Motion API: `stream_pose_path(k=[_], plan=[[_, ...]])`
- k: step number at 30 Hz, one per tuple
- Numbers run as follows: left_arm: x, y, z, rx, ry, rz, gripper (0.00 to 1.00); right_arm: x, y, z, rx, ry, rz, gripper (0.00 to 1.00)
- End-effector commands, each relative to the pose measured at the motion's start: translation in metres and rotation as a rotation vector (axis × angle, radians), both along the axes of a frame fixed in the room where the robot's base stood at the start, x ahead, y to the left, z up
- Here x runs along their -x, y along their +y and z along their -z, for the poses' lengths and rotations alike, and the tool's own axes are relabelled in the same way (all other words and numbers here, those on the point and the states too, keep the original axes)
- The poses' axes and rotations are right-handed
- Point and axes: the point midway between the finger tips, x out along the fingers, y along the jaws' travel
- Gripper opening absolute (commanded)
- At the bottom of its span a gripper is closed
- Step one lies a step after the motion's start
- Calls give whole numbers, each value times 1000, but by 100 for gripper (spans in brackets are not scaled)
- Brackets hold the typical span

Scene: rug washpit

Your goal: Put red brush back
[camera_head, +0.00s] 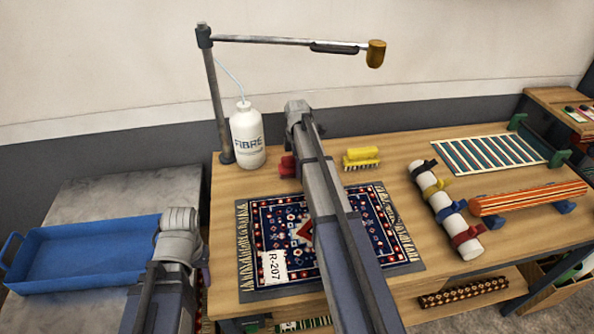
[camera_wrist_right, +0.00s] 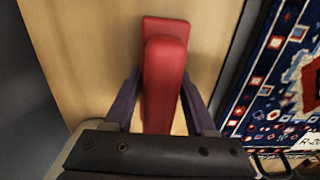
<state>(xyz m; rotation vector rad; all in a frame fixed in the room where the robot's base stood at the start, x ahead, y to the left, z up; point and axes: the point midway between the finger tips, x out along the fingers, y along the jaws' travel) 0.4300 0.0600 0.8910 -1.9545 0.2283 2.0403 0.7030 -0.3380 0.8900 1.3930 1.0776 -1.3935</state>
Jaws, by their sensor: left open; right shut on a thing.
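The red brush (camera_head: 288,166) is at the back of the wooden table, left of the yellow brush (camera_head: 361,158) and just behind the patterned rug (camera_head: 262,222). It is partly hidden by my right arm in the head view. In the right wrist view, my right gripper (camera_wrist_right: 162,90) is shut on the red brush (camera_wrist_right: 165,62), with a purple finger on each side of its handle. I cannot tell whether the brush touches the table. My left gripper (camera_head: 204,266) is open and empty by the table's left edge, mostly hidden by its own wrist.
A white FIBRE bottle (camera_head: 247,137) and a lamp post (camera_head: 216,95) stand at the back left corner. A blue tray (camera_head: 85,256) lies on the grey slab at left. A white roll with straps (camera_head: 446,211), an orange striped roll (camera_head: 530,198) and a striped rack (camera_head: 487,153) occupy the right.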

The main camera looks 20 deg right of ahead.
Motion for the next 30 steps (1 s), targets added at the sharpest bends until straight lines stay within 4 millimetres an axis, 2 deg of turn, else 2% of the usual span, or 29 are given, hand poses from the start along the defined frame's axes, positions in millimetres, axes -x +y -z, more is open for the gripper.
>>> stream_pose_path(k=[9, 10, 17, 30], plan=[[0, 0, 3, 0, 0, 0, 50, 0, 0, 3, 0, 0, 0, 11], [0, 0, 2, 0, 0, 0, 50, 0, 0, 2, 0, 0, 0, 58], [0, 0, 1, 0, 0, 0, 50, 0, 0, 1, 0, 0, 0, 84], [0, 0, -4, 0, 0, 0, 50, 0, 0, -4, 0, 0, 0, 86]])
